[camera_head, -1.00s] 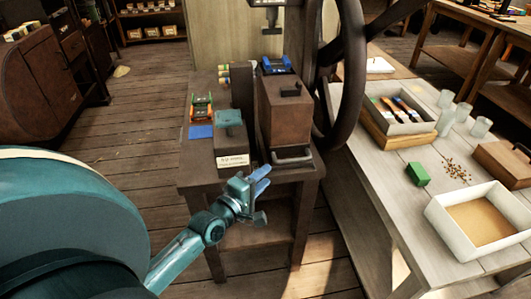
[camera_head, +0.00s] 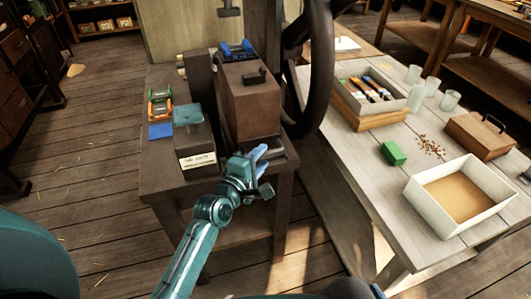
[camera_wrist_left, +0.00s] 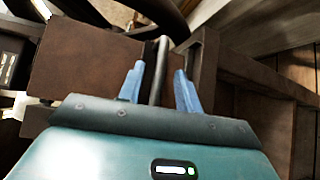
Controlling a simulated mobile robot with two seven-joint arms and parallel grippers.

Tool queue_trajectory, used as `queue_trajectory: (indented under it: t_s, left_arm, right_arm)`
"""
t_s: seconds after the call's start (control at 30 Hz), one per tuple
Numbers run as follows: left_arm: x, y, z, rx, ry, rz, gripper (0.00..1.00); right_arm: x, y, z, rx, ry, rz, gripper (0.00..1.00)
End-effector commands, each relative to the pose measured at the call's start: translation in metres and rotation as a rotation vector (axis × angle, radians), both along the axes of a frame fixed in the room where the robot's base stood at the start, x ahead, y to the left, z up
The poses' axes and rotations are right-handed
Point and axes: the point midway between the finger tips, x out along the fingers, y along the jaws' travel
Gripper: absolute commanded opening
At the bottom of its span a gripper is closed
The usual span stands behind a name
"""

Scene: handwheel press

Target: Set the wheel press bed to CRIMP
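The press stands on a small dark wooden table (camera_head: 160,185), with a large dark handwheel (camera_head: 318,75) at its right. The brown press block (camera_head: 248,108) has a dark knob on top and a pale metal bar handle (camera_head: 278,154) low on its front. My left gripper (camera_head: 262,157) is at this bar. In the left wrist view its two blue fingers (camera_wrist_left: 157,85) are open, one on each side of the metal bar (camera_wrist_left: 159,70), with gaps visible. No CRIMP marking is readable. Only a small blue tip, perhaps of my right gripper (camera_head: 378,291), shows at the bottom edge.
A white label card (camera_head: 198,161) with tiny text sits left of the gripper, below a teal-topped block (camera_head: 188,115). Orange-green and blue pieces lie further left. The right workbench holds a white sand tray (camera_head: 420,205), a green block (camera_head: 393,153) and glasses.

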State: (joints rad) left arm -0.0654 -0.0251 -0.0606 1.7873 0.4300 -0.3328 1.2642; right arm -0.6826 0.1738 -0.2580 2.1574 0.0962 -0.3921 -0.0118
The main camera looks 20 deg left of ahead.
Motion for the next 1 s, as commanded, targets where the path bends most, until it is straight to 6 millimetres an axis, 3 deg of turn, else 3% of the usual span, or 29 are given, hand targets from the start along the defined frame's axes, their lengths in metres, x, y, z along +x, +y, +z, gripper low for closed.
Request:
queue_trajectory:
  t_s: [0.2, 0.57, 1.0]
  left_arm:
    - [0.026, -0.005, -0.004, 0.001, 0.000, 0.000, 0.34]
    - [0.031, -0.007, -0.005, 0.001, 0.000, 0.000, 0.34]
    - [0.031, -0.006, -0.005, 0.000, 0.000, 0.000, 0.00]
  right_arm:
    - [0.001, 0.000, -0.002, 0.004, -0.002, 0.000, 0.36]
    - [0.002, 0.001, -0.001, 0.006, -0.003, 0.000, 0.36]
    - [0.002, 0.001, 0.000, 0.007, -0.005, 0.000, 0.36]
